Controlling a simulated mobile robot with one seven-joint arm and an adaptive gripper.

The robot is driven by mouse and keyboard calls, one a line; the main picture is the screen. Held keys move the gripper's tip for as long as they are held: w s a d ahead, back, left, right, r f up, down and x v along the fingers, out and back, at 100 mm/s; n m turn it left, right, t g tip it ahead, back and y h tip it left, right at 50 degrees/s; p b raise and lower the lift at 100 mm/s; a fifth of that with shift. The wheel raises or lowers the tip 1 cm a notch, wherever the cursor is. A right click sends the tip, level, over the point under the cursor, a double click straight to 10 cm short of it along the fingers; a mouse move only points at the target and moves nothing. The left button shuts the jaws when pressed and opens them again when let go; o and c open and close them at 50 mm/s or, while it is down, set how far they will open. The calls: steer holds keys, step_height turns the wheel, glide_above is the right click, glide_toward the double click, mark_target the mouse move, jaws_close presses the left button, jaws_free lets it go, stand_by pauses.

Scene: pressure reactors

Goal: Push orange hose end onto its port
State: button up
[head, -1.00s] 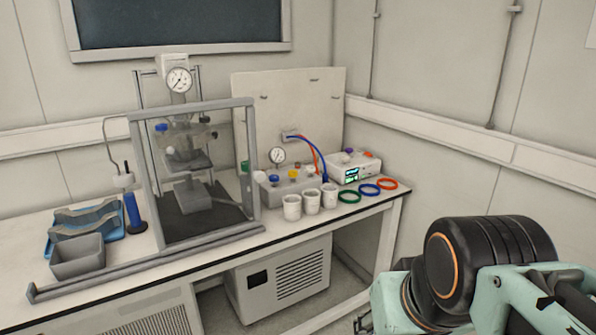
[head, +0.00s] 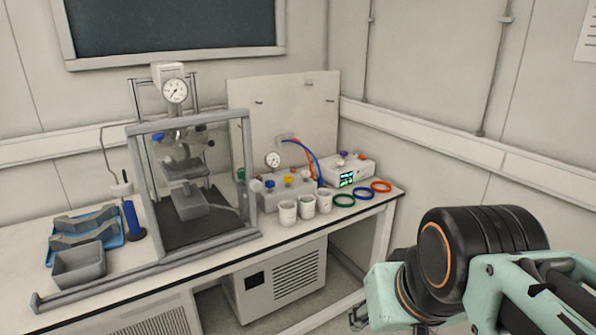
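The thin orange hose (head: 307,155) leaves a small fitting (head: 285,141) on the upright panel and curves down behind a grey block (head: 270,201) with coloured knobs. A blue hose (head: 316,160) runs beside it. The orange hose's lower end is too small to make out, and I cannot tell whether it touches a port. My arm fills the lower right, well apart from the hoses. A small dark part at the bottom edge beside it may belong to my gripper, but too little shows to tell its state or whether it holds anything.
White cups (head: 307,206) stand before the block. Green, blue and orange rings (head: 381,186) lie to their right, before a white instrument (head: 354,167) with a lit display. A framed reactor stand (head: 249,165) and grey tray (head: 79,268) are left.

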step_height(320, 180, up, 7)
steer(key=p, duration=0.5)
steer(key=shift+r, duration=0.2)
steer(key=shift+c, duration=0.5)
